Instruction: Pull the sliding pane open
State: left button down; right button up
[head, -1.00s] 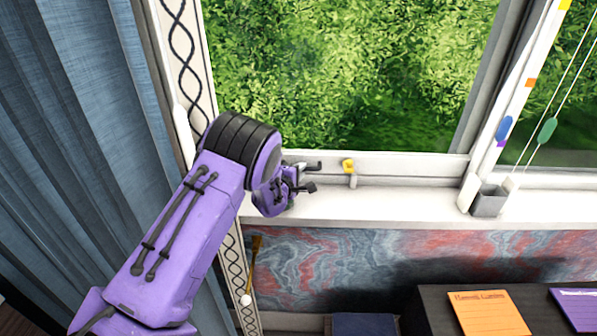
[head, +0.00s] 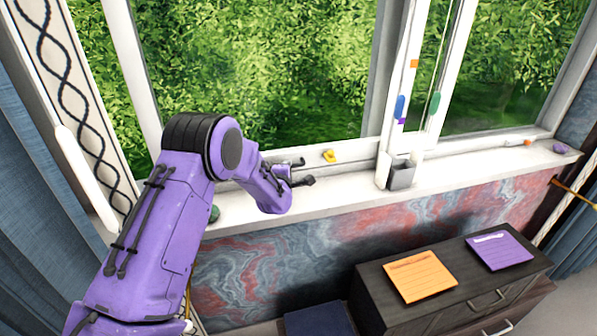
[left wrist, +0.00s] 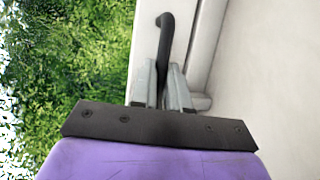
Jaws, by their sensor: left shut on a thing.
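The sliding pane's white left upright (head: 140,80) stands in the head view, with greenery showing through a narrow gap between it and the patterned trim (head: 62,80). My left gripper (head: 300,172) is low in front of the pane, just above the white sill (head: 330,197). In the left wrist view my left gripper (left wrist: 163,72) is shut on a dark hooked handle (left wrist: 166,35) beside a pale rail (left wrist: 205,45). The handle's lower part is hidden between the fingers. My right gripper is not in view.
A yellow piece (head: 328,155) sits right of my left gripper. A green item (head: 214,213) lies on the sill beside my forearm. A dark cabinet (head: 380,309) with notepads stands below right.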

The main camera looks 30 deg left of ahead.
pick_arm(q)
jog(key=shift+d, duration=0.1)
jog(key=shift+w+d, duration=0.25)
jog(key=c, duration=1.1)
grip_release()
jog(key=shift+w+d, duration=0.1)
jog(key=shift+w, duration=0.1)
jog(key=shift+c, duration=0.2)
jog(key=shift+s, duration=0.25)
jog(key=b+v, duration=0.2)
jog(key=v, duration=0.8)
jog(key=shift+b, duration=0.35)
